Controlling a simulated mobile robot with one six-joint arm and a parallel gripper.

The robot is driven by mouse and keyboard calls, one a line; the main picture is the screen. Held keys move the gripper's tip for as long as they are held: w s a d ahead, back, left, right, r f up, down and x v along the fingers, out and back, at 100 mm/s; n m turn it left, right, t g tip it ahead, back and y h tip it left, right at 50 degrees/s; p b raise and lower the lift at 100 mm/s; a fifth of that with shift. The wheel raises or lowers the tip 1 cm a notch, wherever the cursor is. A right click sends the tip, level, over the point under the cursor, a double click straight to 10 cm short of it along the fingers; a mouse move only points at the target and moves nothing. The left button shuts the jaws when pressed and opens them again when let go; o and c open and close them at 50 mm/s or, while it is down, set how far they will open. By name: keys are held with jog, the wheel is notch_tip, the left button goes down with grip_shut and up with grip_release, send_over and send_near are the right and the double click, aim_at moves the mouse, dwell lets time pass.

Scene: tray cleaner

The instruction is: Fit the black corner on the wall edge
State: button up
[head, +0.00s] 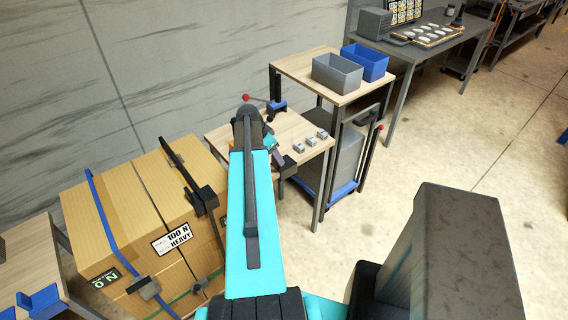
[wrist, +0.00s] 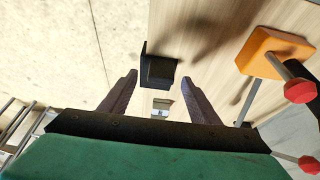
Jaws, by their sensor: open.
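In the wrist view, a black L-shaped corner (wrist: 160,72) is at the edge of a pale wooden surface (wrist: 215,45), with one flange along the border with the floor. My gripper (wrist: 160,76) is open, its two dark fingers pointing toward the corner, with clear space between them. The corner is just beyond the fingertips; whether they touch it I cannot tell. In the head view my teal arm reaches to the small wooden table (head: 318,150), and the gripper is partly hidden there. I cannot make out a separate wall edge.
Several small grey blocks (head: 311,142) lie on the small table. An orange block (wrist: 274,52) with red-knobbed rods stands right of the fingers. A taller cart (head: 300,66) carries grey (head: 337,74) and blue (head: 366,62) bins. Strapped boxes (head: 130,220) stand left.

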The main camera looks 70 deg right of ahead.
jog(key=shift+p+x, duration=0.45)
jog(key=shift+x, duration=0.95)
grip_shut()
jog(key=shift+r, duration=0.15)
jog(key=shift+r+b, duration=1.05)
jog(key=shift+r, duration=0.3)
jog(key=s+a+r+b, duration=0.1)
jog(key=s+a+b, duration=0.1)
jog(key=a+b, duration=0.8)
jog(key=shift+s+a+r, duration=0.15)
jog(key=shift+s+a, duration=0.15)
jog(key=shift+a, duration=0.9)
